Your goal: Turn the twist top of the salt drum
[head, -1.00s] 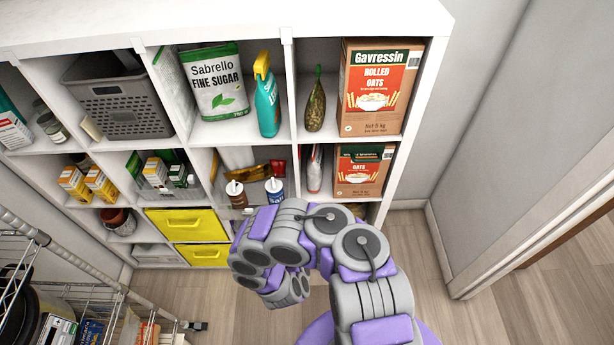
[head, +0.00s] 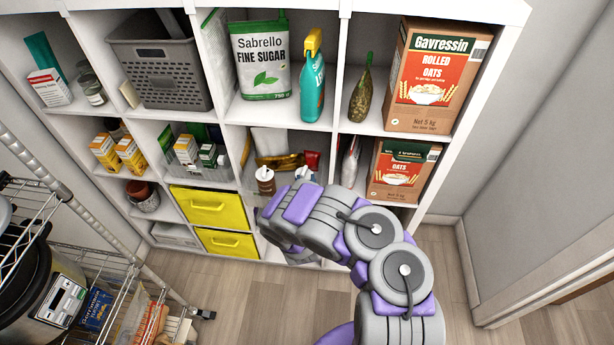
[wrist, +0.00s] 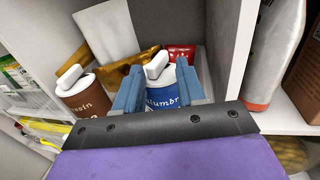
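Two drums with white twist tops stand in a shelf compartment. The blue drum (wrist: 162,99) has a white top with a raised grip bar (wrist: 157,65). The brown drum (wrist: 80,96) stands to its left, with a similar top; it also shows in the head view (head: 265,180). I cannot read the word salt on either. My gripper (wrist: 158,78) is open, one finger on each side of the blue drum's top in the wrist view. I cannot tell whether the fingers touch it. In the head view, my arm hides the gripper and most of the blue drum.
Gold and red packets (wrist: 180,53) lie behind the drums. A grey divider (wrist: 222,50) stands close on the right, with a pale bottle (wrist: 270,55) beyond it. Yellow bins (head: 210,208) are lower left. A wire rack (head: 110,255) stands left of my arm.

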